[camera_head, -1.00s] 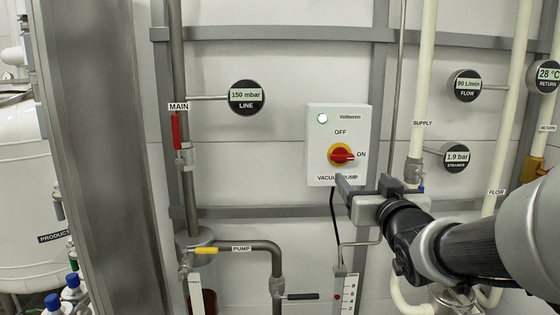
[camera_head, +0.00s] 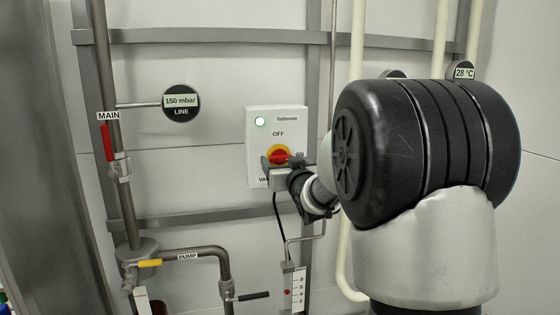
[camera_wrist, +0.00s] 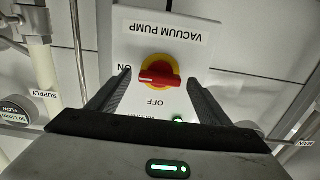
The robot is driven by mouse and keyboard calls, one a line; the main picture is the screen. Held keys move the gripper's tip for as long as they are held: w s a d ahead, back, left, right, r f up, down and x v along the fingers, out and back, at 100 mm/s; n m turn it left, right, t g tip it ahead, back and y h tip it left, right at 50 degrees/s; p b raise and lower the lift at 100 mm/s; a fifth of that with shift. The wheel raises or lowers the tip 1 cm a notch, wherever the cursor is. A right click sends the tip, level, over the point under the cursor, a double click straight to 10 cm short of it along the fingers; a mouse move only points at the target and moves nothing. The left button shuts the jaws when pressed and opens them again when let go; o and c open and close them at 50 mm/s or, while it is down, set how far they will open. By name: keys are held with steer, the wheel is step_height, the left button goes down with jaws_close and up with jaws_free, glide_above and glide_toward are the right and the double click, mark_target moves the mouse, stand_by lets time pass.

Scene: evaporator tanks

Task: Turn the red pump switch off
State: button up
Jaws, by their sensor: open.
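The red pump switch (camera_head: 278,153) is a red knob on a yellow disc, on the white vacuum pump box (camera_head: 262,118). OFF is marked above it and ON to its right. In the wrist view, which is roughly upside down, the red knob (camera_wrist: 160,75) lies crosswise, in line with the ON mark. The green lamp (camera_head: 260,121) on the box is lit. My gripper (camera_head: 276,163) is open in front of the switch. In the wrist view its two fingers (camera_wrist: 157,84) stand either side of the knob, with gaps; depth to it is unclear.
A pipe with a red MAIN valve handle (camera_head: 107,142) runs at left. A yellow handle (camera_head: 150,263) marks the PUMP pipe below. The 150 mbar line gauge (camera_head: 181,103) sticks out left of the box. Grey rails cross the wall.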

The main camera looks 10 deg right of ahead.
steer(key=shift+c, duration=0.4)
steer(key=c, duration=1)
steer(key=shift+o, duration=0.2)
